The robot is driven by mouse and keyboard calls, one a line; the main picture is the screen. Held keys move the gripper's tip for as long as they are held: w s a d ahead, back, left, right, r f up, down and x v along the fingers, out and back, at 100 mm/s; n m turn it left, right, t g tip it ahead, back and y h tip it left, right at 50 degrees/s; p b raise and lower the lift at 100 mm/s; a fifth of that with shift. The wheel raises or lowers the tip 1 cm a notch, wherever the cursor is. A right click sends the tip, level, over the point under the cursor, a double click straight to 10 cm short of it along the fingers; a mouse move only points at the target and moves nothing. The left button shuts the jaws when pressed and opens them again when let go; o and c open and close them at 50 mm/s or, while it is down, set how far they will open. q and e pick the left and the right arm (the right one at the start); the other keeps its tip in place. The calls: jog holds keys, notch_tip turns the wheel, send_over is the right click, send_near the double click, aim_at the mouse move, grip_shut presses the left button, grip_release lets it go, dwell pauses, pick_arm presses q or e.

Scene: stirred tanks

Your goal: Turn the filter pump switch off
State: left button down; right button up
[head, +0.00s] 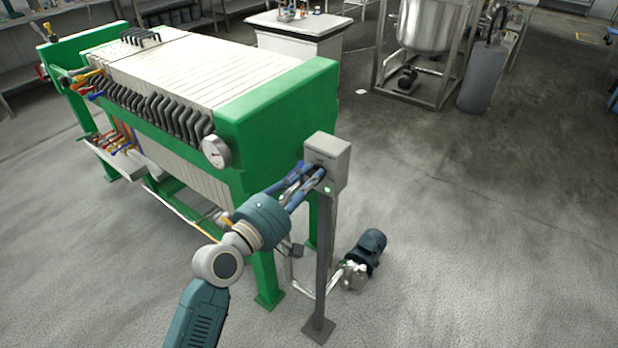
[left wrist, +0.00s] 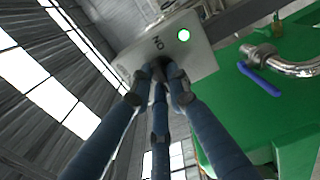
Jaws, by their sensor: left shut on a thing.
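The filter pump switch is on a grey box (head: 334,152) on top of a dark post beside the green filter press. My left gripper (head: 318,173) reaches the front face of the box from the left. In the left wrist view the blue fingers of this gripper (left wrist: 160,78) close together on the switch knob at the face of the box (left wrist: 202,58). The knob is almost wholly hidden by the fingertips. An "ON" label (left wrist: 158,43) shows just beyond them. A green lamp (left wrist: 184,35) on the box is lit. My right gripper is in neither view.
A post (head: 323,265) holds the box. A pump with a blue-green motor (head: 366,252) sits on the floor behind it. The floor to the right is clear.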

pick_arm(q)
jog(key=shift+f+m, duration=0.1)
jog(key=shift+m, duration=0.2)
jog(key=shift+s+d+f+m+p, duration=0.15)
jog(key=shift+m+p, duration=0.45)
jog(key=shift+m, duration=3.65)
jog(key=shift+d+f+m+p, duration=0.1)
jog(key=shift+m+p, duration=0.5)
jog(key=shift+m, duration=3.95)
jog(key=c, duration=1.7)
grip_release()
jog(key=shift+o, duration=0.2)
